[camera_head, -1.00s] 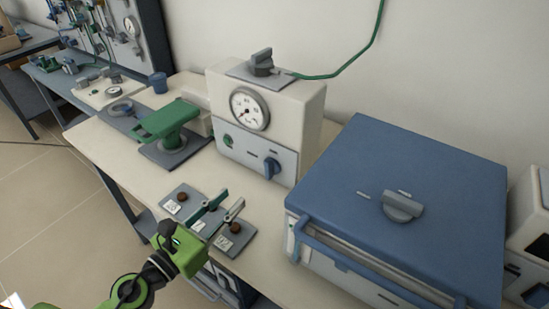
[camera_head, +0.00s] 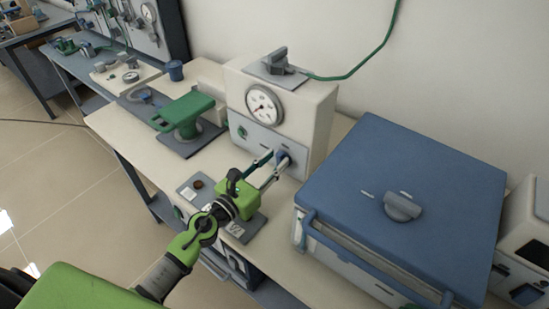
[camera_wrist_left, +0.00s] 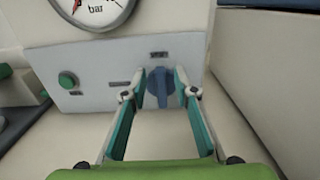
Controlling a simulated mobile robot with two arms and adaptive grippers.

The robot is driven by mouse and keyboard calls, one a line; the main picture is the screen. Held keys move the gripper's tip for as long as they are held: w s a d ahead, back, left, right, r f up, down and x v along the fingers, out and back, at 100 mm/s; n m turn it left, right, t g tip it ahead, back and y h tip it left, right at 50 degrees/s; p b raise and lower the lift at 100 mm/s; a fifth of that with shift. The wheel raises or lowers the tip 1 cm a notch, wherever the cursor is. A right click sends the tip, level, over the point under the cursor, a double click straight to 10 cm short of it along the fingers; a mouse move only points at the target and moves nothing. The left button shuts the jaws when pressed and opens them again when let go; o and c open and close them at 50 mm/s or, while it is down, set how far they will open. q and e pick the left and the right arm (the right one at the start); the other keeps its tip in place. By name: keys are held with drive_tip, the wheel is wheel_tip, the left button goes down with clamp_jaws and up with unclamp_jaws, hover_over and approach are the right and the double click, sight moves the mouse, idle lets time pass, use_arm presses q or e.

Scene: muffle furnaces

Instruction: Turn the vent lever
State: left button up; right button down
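A blue lever knob (camera_head: 283,158) sits on the grey front panel of the white gauge box (camera_head: 313,105); it also shows in the left wrist view (camera_wrist_left: 160,86), roughly vertical under a small unreadable label. My left gripper (camera_head: 270,163) is in front of it, also seen in the left wrist view (camera_wrist_left: 160,88). Its two fingers are open, one on each side of the knob, with gaps visible. I cannot tell how deep the knob lies between the tips. In the head view the fingers partly hide the knob. My right gripper is not in view.
A round gauge (camera_head: 264,105) and a green button (camera_head: 242,132) are on the same box. A blue-lidded furnace (camera_head: 410,170) with a grey knob stands at the right. A green stand (camera_head: 187,112) is at the left. A grey plate (camera_head: 189,186) lies under my arm.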

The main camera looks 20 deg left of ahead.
use_arm(q)
drive_tip(key=shift+w+d, duration=0.1)
drive_tip(key=shift+w, duration=0.15)
clamp_jaws()
